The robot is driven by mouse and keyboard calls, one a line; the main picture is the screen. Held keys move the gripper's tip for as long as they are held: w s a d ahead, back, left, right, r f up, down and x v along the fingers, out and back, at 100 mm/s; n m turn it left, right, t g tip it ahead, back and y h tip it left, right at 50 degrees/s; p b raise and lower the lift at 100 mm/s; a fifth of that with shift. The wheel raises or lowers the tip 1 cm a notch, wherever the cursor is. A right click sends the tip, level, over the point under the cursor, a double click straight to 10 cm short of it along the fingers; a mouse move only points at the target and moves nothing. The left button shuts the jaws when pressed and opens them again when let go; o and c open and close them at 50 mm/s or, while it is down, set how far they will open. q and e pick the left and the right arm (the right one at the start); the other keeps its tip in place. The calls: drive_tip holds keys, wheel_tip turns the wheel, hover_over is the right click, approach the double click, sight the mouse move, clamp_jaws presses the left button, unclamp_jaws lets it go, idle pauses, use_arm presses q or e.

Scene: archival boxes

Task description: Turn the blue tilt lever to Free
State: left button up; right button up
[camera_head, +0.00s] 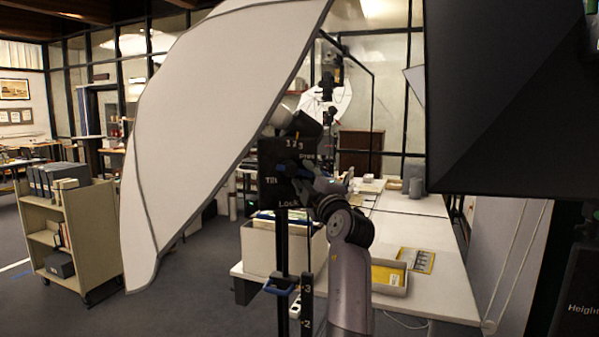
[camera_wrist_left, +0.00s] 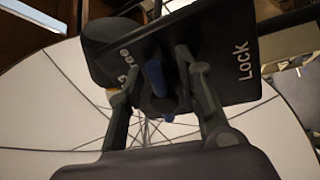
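A black plate (camera_head: 283,165) marked Tilt, Free and Lock sits on a stand under a large white umbrella. In the left wrist view, the plate (camera_wrist_left: 225,60) shows Lock at right and a partly hidden Free at left. The blue tilt lever (camera_wrist_left: 155,77) stands out from a dark hub there. My left gripper (camera_wrist_left: 157,70) has its fingers apart on either side of the lever, with gaps visible. In the head view, my left gripper (camera_head: 312,187) is in front of the plate's right part and hides the lever. My right gripper is not in view.
The white umbrella (camera_head: 215,110) fills the upper left, close to the arm. A dark panel (camera_head: 500,100) blocks the upper right. A blue clamp (camera_head: 277,287) sits low on the stand. Behind are a white table (camera_head: 420,235), a bin of folders (camera_head: 262,245) and a cart (camera_head: 75,230).

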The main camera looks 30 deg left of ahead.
use_arm(q)
drive_tip(key=shift+d+r, duration=0.1)
drive_tip(key=shift+d, duration=0.2)
drive_tip(key=shift+a, duration=0.1)
clamp_jaws()
